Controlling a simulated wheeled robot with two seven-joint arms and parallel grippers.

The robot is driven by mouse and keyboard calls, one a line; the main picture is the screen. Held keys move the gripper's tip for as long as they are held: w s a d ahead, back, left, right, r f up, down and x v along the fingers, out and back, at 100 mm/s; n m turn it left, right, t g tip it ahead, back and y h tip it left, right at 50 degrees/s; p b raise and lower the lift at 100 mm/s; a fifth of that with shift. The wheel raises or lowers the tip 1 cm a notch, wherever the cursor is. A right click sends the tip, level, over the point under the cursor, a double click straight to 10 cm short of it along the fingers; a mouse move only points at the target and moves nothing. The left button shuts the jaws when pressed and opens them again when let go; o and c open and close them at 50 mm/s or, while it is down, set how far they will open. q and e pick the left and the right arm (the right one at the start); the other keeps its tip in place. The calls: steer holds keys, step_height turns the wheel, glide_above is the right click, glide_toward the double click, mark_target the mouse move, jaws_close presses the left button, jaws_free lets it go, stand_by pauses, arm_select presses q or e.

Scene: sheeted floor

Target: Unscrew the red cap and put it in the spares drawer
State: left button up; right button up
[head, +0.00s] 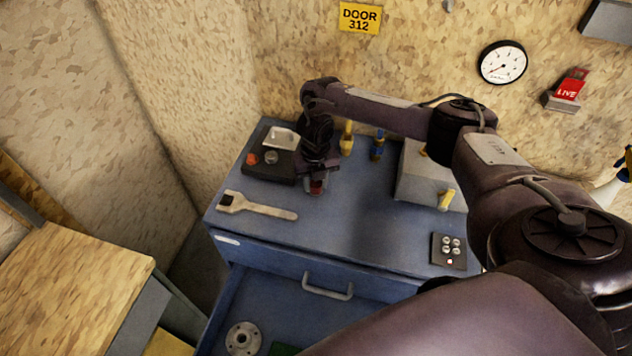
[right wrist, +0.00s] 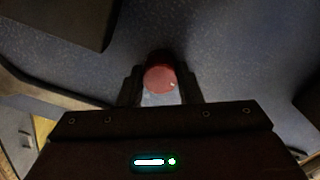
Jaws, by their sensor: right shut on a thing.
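My right gripper (head: 316,178) points down over the blue cabinet top and is shut on the red cap (head: 316,187). In the right wrist view the red cap (right wrist: 160,77) sits between the two fingertips (right wrist: 160,88). A pale patch shows just beside the cap there; I cannot tell whether the cap is still on something. An open drawer (head: 225,310) of the blue cabinet shows at the bottom of the head view, with a grey flanged disc (head: 243,338) inside. I cannot read its label. My left gripper is not in view.
A closed upper drawer has a handle (head: 328,292). A wooden surface (head: 75,290) stands at left.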

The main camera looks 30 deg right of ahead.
steer(key=c, duration=0.3)
steer(key=n+b, duration=0.4)
steer(key=n, duration=0.1)
steer(key=n+b, duration=0.2)
steer(key=n, duration=0.1)
steer(key=shift+f+b, duration=0.3)
steer(key=shift+b, duration=0.05)
steer(key=shift+c, duration=0.2)
steer(key=n, duration=0.3)
steer(key=shift+r, duration=0.25)
steer(key=n+b, duration=0.1)
steer(key=n, duration=0.7)
steer(key=shift+n, duration=0.3)
steer(key=o, duration=1.2)
steer(key=shift+r, duration=0.1)
steer(key=shift+c, duration=0.9)
